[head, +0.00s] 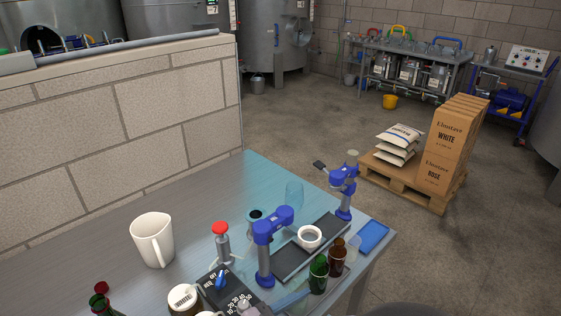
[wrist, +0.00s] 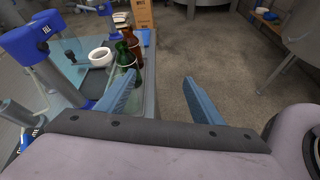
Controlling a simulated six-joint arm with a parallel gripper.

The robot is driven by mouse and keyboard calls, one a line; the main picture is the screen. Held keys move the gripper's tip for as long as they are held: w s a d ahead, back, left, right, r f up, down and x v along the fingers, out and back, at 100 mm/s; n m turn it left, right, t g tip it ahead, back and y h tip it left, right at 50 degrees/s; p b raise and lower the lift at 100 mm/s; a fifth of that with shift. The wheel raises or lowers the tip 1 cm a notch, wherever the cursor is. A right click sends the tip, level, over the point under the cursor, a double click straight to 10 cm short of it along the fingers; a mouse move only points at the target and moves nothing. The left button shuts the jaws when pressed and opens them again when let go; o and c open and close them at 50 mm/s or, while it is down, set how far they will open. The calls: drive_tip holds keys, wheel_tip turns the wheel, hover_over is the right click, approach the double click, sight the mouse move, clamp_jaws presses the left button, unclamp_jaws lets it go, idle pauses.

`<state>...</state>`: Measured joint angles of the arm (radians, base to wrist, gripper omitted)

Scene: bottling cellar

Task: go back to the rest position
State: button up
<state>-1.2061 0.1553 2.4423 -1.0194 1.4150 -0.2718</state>
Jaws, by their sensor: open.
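My gripper (wrist: 163,92) is open and empty in the wrist view. Its two blue fingers stand well apart, with the grey floor and the bench's edge showing between and beyond them. The left finger overlaps the bench's edge in the picture, near a green bottle (wrist: 125,60) and a brown bottle (wrist: 132,42). The right finger has only floor behind it. I cannot tell the gripper's exact height.
The bench (head: 190,205) holds a white jug (head: 152,240), a blue-headed bottling device (head: 273,225), a white cup (head: 309,236), a green bottle (head: 318,275), a brown bottle (head: 337,258) and a blue tray (head: 372,237). Beyond stands a pallet (head: 415,188) with boxes.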

drive_tip(key=s+d+f+m+g+y+b, duration=0.25)
drive_tip(key=d+f+m+g+y, duration=0.2)
drive_tip(key=f+m, duration=0.5)
drive_tip(key=s+d+f+m+g+y+b, duration=0.2)
drive_tip(key=s+d+f+m+g+y, duration=0.3)
drive_tip(key=m, duration=0.8)
drive_tip(key=w+r+m+p, duration=0.2)
drive_tip(key=w+r+p, duration=0.1)
drive_tip(key=r+p, duration=1.2)
drive_tip(key=shift+w+a+p, duration=0.2)
drive_tip(key=shift+a+p, duration=0.1)
drive_tip(key=shift+p, duration=0.1)
